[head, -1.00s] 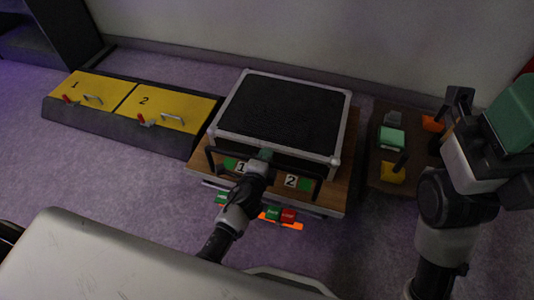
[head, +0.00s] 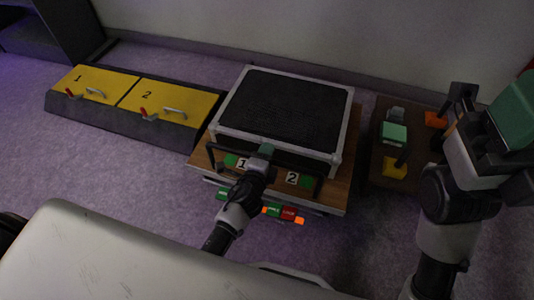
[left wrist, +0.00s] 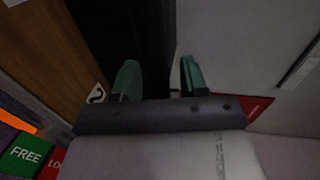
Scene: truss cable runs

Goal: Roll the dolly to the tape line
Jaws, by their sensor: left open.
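The dolly is a low wooden platform (head: 210,161) carrying a black-topped case (head: 285,108) with a metal frame. Dark handles stand at its front, beside plates marked 1 and 2 (head: 292,178). My left gripper (head: 266,150) is over the dolly's front, near plate 1. In the left wrist view its green fingers (left wrist: 160,78) are apart; contact with a handle cannot be told. My right gripper (head: 458,100) is raised at the right; its jaws are unclear.
Two yellow panels (head: 168,101) with handles and red levers lie on a dark base at the left. A dark board (head: 380,165) with green, yellow and orange pieces lies close on the dolly's right. A wall runs behind. Carpet at the left front (head: 110,165) is clear.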

